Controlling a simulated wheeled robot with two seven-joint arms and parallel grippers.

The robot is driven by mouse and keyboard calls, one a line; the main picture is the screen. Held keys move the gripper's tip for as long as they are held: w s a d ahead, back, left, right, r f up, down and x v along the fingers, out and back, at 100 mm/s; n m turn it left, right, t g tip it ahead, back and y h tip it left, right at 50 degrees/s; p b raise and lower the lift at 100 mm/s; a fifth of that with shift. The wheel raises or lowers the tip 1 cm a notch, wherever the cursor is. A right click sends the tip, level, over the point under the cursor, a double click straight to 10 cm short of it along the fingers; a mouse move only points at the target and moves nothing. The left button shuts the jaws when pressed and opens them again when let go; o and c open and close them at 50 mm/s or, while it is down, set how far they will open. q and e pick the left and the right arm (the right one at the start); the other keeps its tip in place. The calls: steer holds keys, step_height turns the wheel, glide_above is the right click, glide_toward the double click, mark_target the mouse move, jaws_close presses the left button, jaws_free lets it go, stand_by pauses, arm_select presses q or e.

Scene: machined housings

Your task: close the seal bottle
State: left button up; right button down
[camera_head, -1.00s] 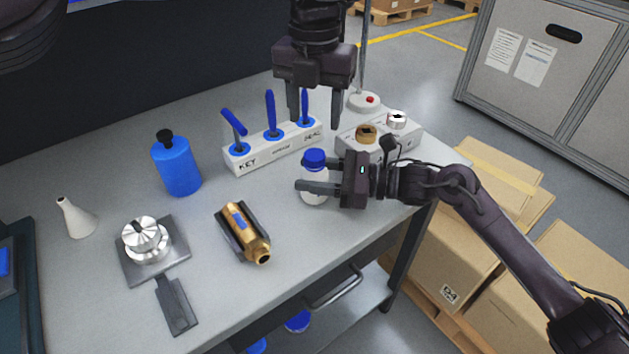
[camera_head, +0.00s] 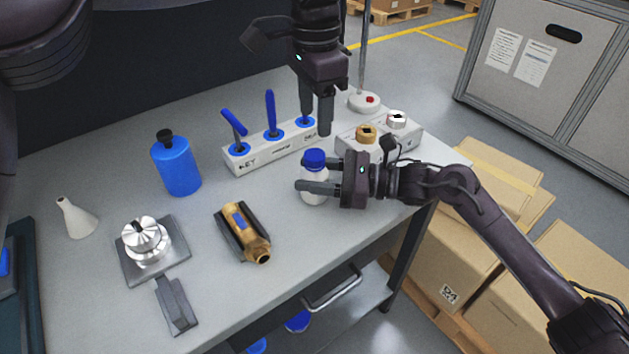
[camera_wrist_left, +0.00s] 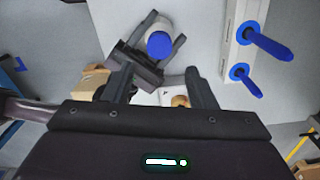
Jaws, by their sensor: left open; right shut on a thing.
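The seal bottle (camera_head: 314,190) is a small white bottle with a blue cap (camera_head: 315,158) on its top. It stands upright on the bench near the right edge. My right gripper (camera_head: 318,188) is shut on the bottle's body from the right. My left gripper (camera_head: 316,122) is open and empty, above and behind the bottle near the tool rack. In the left wrist view the blue cap (camera_wrist_left: 159,44) shows beyond the left gripper's fingers (camera_wrist_left: 160,85), apart from them. I cannot tell how tightly the cap sits.
A white rack (camera_head: 250,157) with blue-handled tools stands behind the bottle. A grey fixture block (camera_head: 405,140) with round parts is at the right. A blue bottle (camera_head: 177,167), a brass part (camera_head: 240,230), a metal knob part (camera_head: 146,238) and a white cone (camera_head: 75,218) stand left. Bench front is clear.

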mark_target(315, 154)
arm_select(q)
steer(key=n, duration=0.6)
steer(key=shift+n, duration=0.4)
steer(key=shift+f, duration=0.15)
step_height(315, 154, down, 8)
steer(key=shift+r, duration=0.1)
steer(key=shift+c, duration=0.3)
